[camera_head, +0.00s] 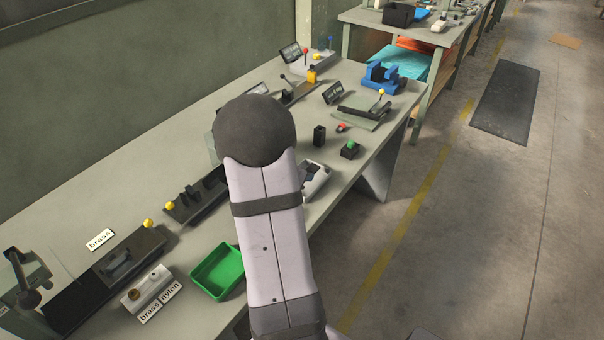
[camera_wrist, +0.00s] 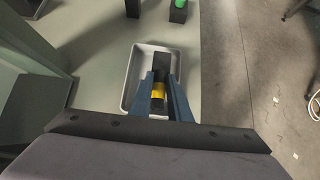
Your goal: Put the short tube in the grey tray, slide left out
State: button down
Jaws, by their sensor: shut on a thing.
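The grey tray (camera_wrist: 131,78) lies on the bench below my gripper in the wrist view. In the head view my arm hides part of this tray (camera_head: 325,182). My gripper (camera_wrist: 160,84) has its blue fingers closed around a dark piece with a yellow band (camera_wrist: 159,93), seemingly the short tube. The piece is over the tray in the wrist view; I cannot tell whether it touches the tray floor. A dark blocky shape (camera_wrist: 161,63) shows just beyond the fingertips; whether it belongs to the held piece is unclear. My gripper is hidden behind my arm in the head view.
Dark slide fixtures with yellow knobs (camera_head: 110,270) stand at the front left. A green tray (camera_head: 218,270) is near the bench edge. A black block (camera_head: 319,135) and a green-button box (camera_head: 350,150) stand behind the grey tray. A blue fixture (camera_head: 383,76) is farther back.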

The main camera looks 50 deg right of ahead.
jog(key=shift+w+d, duration=0.55)
jog(key=shift+d, duration=0.15)
jog(key=shift+f, duration=1.75)
jog(key=shift+f, duration=0.1)
jog(key=shift+f, duration=0.2)
jog(key=c, duration=1.7)
grip_release()
jog(key=shift+a, duration=0.1)
jog(key=shift+o, duration=0.2)
jog(key=shift+r, duration=0.1)
